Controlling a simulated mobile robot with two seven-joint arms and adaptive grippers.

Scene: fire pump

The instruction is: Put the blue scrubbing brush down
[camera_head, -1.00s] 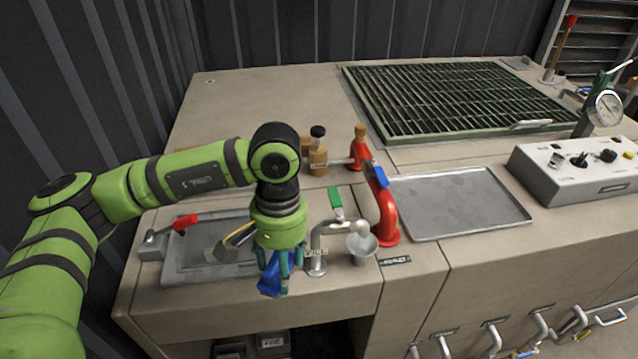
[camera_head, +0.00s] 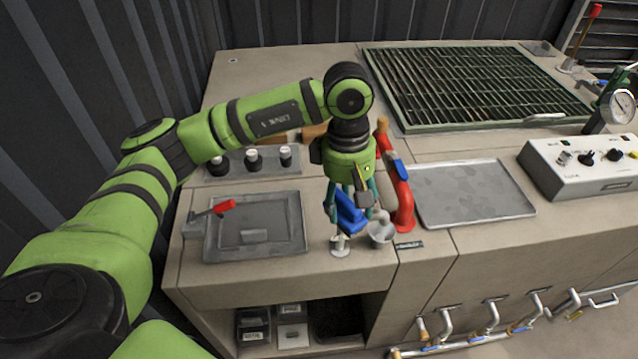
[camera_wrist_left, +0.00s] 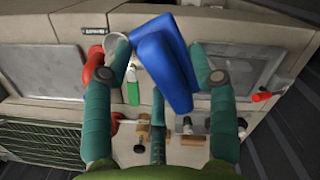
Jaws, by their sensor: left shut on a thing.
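The blue scrubbing brush (camera_head: 350,212) is held by my left gripper (camera_head: 352,205), which points down above the counter beside the red standpipe (camera_head: 402,195). In the left wrist view the brush (camera_wrist_left: 163,62) lies tilted between the teal fingers, and the gripper (camera_wrist_left: 155,75) is shut on it. The brush hangs near the small funnel cup (camera_head: 381,234) and the fill pipe (camera_head: 340,245), partly covering the pipe. I cannot tell whether it touches them. My right gripper is not in view.
A recessed grey tray (camera_head: 285,222) with a red-handled lever (camera_head: 225,207) lies to the left. A shallow metal tray (camera_head: 470,190) lies right of the red pipe. A dark green grate (camera_head: 470,85) and a white control box (camera_head: 580,165) are farther right.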

